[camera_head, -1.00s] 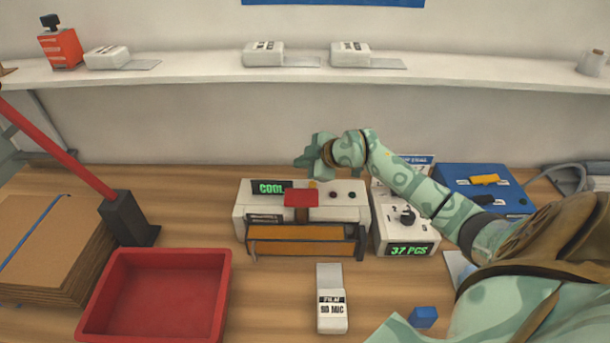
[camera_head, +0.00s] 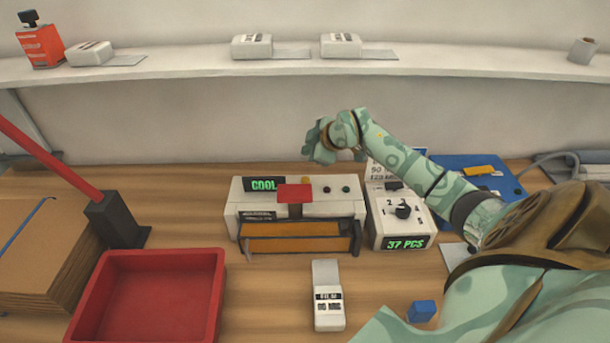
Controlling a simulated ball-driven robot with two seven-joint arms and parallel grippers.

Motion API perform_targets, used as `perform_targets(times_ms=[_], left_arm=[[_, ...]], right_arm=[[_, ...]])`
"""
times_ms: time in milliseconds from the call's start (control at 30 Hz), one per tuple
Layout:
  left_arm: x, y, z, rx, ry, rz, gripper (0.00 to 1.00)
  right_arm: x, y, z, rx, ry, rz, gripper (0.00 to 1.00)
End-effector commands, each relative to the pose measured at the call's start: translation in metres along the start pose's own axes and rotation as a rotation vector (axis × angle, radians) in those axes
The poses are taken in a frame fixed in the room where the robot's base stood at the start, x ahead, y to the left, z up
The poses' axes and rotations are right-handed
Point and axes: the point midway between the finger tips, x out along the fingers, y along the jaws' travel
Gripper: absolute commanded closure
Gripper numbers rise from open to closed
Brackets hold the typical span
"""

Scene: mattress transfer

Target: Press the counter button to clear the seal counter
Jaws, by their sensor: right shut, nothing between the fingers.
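The white counter box (camera_head: 388,228) stands right of the sealer, with a dark dial (camera_head: 403,210) on top and a green display (camera_head: 407,243) reading "37 PCS". A small dark part that may be its button (camera_head: 393,185) shows near its back. The white sealer (camera_head: 341,207) has a display reading "COOL", a red pad and an orange front bar. My right gripper (camera_head: 318,142) is shut and empty, in front of the wall above the sealer's back edge, apart from the counter. My left gripper is not in view.
A red tray (camera_head: 74,312) and stacked cardboard (camera_head: 40,262) lie at the left, beside a red lever arm (camera_head: 50,160). A white film pack (camera_head: 328,312) and blue cube (camera_head: 421,311) lie in front. A shelf (camera_head: 200,69) runs above.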

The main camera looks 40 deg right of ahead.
Motion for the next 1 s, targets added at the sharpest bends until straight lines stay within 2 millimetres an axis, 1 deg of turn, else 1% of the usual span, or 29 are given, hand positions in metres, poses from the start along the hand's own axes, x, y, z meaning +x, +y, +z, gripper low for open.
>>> perform_targets(times_ms=[33,300,500,600,1000], left_arm=[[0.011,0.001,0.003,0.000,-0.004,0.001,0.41],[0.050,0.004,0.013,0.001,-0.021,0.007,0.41],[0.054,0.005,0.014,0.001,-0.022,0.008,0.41],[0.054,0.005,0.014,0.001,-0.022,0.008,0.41],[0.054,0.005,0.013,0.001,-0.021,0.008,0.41]], right_arm=[[0.009,-0.007,0.006,-0.001,-0.002,-0.002,1.00],[0.037,-0.027,0.027,-0.002,-0.004,-0.003,1.00],[0.048,-0.035,0.035,-0.001,-0.001,-0.002,1.00],[0.050,-0.037,0.036,-0.001,-0.001,-0.002,1.00],[0.049,-0.036,0.036,-0.001,0.000,-0.001,1.00]])
